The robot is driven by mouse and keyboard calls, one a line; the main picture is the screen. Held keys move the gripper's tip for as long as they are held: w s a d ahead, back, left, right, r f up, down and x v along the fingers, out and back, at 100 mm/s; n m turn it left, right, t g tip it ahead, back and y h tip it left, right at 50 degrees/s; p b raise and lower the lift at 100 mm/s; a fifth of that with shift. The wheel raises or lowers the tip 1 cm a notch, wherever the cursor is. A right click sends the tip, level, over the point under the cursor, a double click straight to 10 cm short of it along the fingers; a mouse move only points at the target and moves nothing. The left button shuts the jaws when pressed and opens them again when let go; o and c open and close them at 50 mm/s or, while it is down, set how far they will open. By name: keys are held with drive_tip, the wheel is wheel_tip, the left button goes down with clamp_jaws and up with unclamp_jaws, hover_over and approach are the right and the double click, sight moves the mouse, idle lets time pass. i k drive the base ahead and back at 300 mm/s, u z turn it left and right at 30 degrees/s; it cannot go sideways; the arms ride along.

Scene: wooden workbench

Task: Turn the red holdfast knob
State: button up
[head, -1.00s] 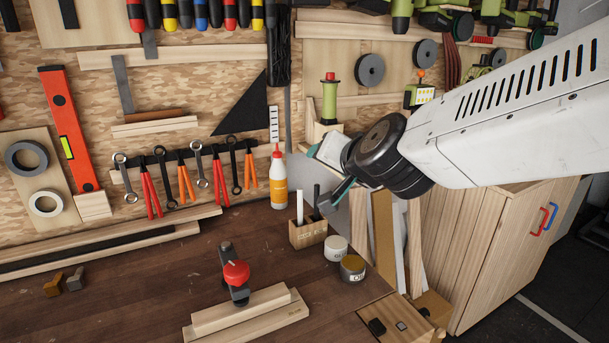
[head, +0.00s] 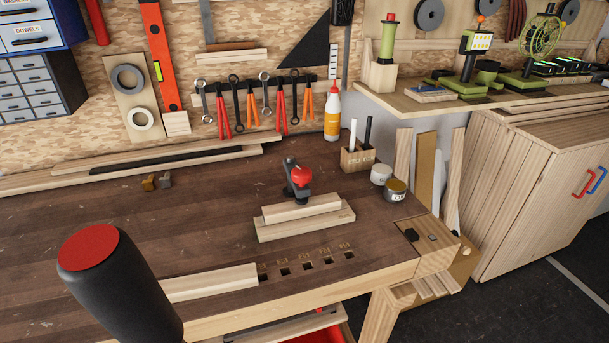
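The holdfast is just behind a pale strip of wood (head: 300,208), which lies on a wider pale board (head: 310,224). Whether the holdfast's pad presses on the wood is too small to tell. Nothing touches the knob. My gripper is not in view in the head view.
A black cylinder with a red top (head: 90,247) looms near the camera at lower left; I cannot tell what it belongs to. Two jars (head: 396,191), a marker block (head: 357,160) and a glue bottle (head: 332,112) stand right of the holdfast. Left of it the bench is mostly clear.

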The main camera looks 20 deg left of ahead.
sight(302, 175)
drive_tip(key=z, duration=0.55)
drive_tip(key=i, duration=0.35)
drive_tip(key=u, duration=1.45)
